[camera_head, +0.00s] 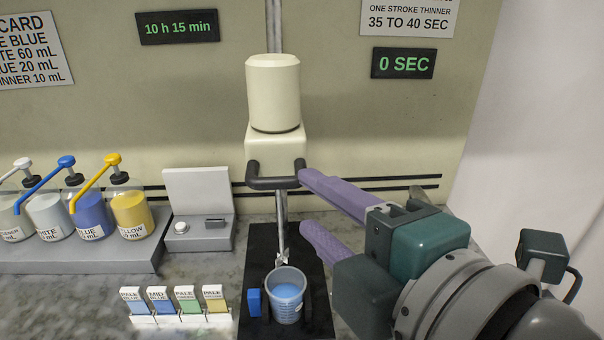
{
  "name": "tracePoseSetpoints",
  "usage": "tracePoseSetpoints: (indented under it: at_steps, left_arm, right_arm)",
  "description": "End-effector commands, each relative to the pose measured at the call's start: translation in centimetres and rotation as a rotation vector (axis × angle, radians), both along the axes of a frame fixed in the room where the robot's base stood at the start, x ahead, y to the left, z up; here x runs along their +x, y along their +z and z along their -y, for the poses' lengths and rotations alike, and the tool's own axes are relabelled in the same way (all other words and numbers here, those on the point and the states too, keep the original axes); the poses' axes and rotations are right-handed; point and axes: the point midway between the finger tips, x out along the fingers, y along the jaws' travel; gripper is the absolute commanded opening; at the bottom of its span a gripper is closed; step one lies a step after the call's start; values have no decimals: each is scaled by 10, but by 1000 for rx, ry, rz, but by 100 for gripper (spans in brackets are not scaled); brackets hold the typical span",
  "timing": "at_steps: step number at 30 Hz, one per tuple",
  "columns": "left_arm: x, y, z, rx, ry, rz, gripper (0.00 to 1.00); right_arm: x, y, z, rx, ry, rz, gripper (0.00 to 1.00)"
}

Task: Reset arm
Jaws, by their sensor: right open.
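My right gripper (303,202) comes in from the right with its two purple fingers apart, and nothing shows between them. Its upper fingertip is close to the right end of the dark handle (272,183) on the cream mixer (274,95); I cannot tell whether they touch. The mixer's metal shaft (282,222) points down to a clear cup (287,307) of light blue liquid on the black base plate (259,252). The lower finger is above and right of the cup. My left gripper is not in view.
Pump bottles (89,212) stand on a grey platform at the left. A small grey device (203,237) with a raised lid is left of the mixer. Colour cards (172,303) stand in front. A blue block (254,301) is beside the cup. Displays read "10 h 15 min" (178,27) and "0 SEC" (403,64).

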Motion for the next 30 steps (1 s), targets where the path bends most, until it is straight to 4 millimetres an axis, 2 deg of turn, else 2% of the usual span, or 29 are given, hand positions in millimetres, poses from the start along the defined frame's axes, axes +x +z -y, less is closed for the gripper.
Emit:
tracePoseSetpoints:
  at_steps: [4,6,8,11,14,15,17,21,22,24,26,30]
  left_arm:
    - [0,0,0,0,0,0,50]
    - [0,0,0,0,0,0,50]
    - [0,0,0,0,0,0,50]
    - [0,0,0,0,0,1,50]
    - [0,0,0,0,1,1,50]
    - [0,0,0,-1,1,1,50]
    - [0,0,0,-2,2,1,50]
    - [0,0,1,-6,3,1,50]
    - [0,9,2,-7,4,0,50]
    - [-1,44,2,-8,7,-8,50]
    - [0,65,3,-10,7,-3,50]
    - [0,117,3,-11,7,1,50]
  right_arm:
    - [0,-1,1,6,-8,-8,50]
    - [-1,-4,9,42,-49,-52,50]
    - [-4,-12,24,113,-127,-139,50]
    - [-22,-37,61,302,-346,-372,50]
    - [-60,-66,99,516,-618,-637,50]
    - [-79,-76,110,592,-722,-735,50]
    - [-110,-88,125,689,-875,-866,50]
    - [-185,-102,145,862,-1219,-1123,50]
    - [-196,-94,147,882,-1269,-1155,50]
    - [-190,-57,146,874,-1246,-1141,50]
    - [-190,-38,146,871,-1246,-1140,50]
    - [-189,14,146,869,-1244,-1139,50]
